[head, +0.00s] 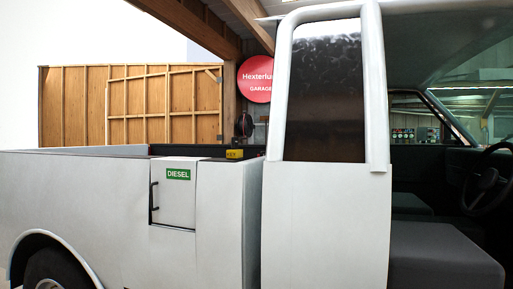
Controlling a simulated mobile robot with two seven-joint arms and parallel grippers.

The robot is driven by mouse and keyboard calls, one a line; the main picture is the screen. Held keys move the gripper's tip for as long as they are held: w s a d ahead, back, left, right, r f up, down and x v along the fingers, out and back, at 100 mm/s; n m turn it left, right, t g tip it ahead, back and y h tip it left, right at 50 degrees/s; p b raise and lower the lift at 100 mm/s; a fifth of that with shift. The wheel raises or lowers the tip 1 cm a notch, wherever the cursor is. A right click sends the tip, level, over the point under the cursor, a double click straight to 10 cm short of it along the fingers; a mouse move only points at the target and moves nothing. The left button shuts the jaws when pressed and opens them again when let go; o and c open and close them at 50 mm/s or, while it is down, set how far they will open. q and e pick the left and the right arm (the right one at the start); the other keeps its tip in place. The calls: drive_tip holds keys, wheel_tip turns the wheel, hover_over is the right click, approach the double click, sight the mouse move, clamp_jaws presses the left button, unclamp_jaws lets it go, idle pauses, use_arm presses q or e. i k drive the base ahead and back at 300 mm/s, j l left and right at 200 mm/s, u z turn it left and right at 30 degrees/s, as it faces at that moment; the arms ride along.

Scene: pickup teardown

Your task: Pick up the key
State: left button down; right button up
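A small yellow tag or box (234,154) with dark lettering that seems to read "KEY" sits at the top edge of the truck bed, just left of the cab. I cannot make out a separate key shape. Neither of my grippers is in this view.
The white pickup (96,197) fills the foreground. Its side has a fuel door (175,208) with a green DIESEL label and a black handle. On the right, the open cab shows a seat (440,262) and steering wheel (487,178). A red round sign (256,79) hangs behind.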

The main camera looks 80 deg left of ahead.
sight(235, 139)
drive_tip(key=u, duration=2.7)
